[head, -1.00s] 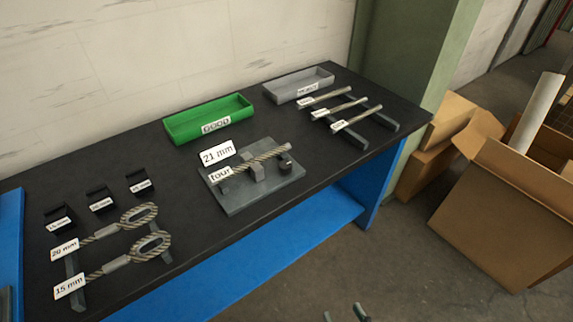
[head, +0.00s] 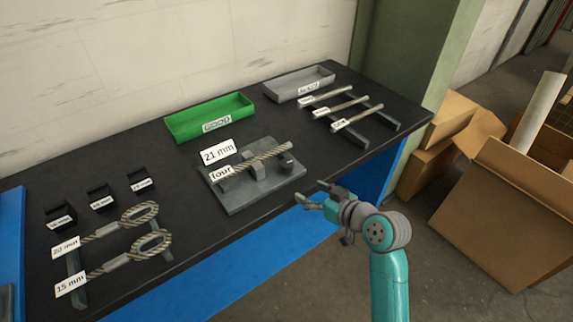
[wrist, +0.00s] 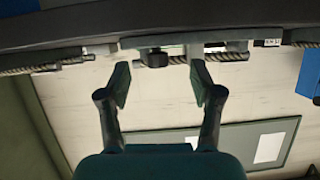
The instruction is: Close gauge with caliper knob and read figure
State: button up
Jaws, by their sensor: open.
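The gauge (head: 240,203) is a grey plate on the black bench, with a rope piece (head: 270,153) lying across its upright blocks. Its signs read "21 mm" (head: 216,151) and "four" (head: 221,173). A dark knob (head: 287,160) sits at the plate's right side; in the wrist view a dark knob-like part (wrist: 154,59) shows beyond the fingertips. My gripper (head: 311,194) is open and empty, in front of the bench edge, to the right of and below the knob in the head view. The wrist view shows both fingers (wrist: 160,76) spread apart, not touching the gauge.
A green GOOD tray (head: 185,130) and a grey tray (head: 275,93) stand at the back. Several labelled rods (head: 352,118) lie on a rack at right. Looped ropes (head: 140,240) and small black holders (head: 101,197) are at left. Cardboard boxes (head: 490,220) stand right of the bench.

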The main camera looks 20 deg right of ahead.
jog(key=n+y, duration=0.1)
jog(key=n, duration=0.1)
send_near(290, 167)
jog(key=w, duration=0.1)
jog(key=shift+g, duration=0.3)
jog(key=x, duration=1.1)
jog(key=shift+c, duration=0.2)
jog(key=shift+m, duration=0.3)
jog(key=c, duration=1.1)
